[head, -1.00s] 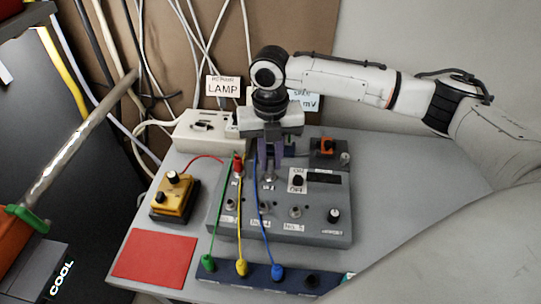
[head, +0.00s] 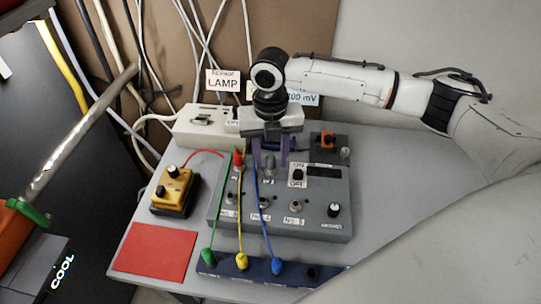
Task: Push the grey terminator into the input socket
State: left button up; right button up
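The grey terminator (head: 270,164) stands upright at the back part of the grey instrument box (head: 325,222), next to the red plug (head: 239,158). Whether it is fully seated in the input socket cannot be told, because its lower end and the socket are too small to make out. My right gripper (head: 270,157) is above and around the terminator, its purple-grey fingers apart with a visible gap on either side of it. My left gripper is not in view.
Green, yellow and blue cables run from the box's back to a dark blue strip (head: 228,270) in front. A yellow unit (head: 174,192) and red mat (head: 155,253) lie left. A white box (head: 200,125) stands behind; an orange-knobbed unit (head: 328,142) is at the back right.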

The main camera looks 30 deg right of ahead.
aim_at(271, 157)
jog(key=shift+r, duration=0.1)
notch_tip(271, 157, up, 10)
jog(key=shift+r, duration=0.1)
dwell(0.3)
jog(key=shift+s, duration=0.1)
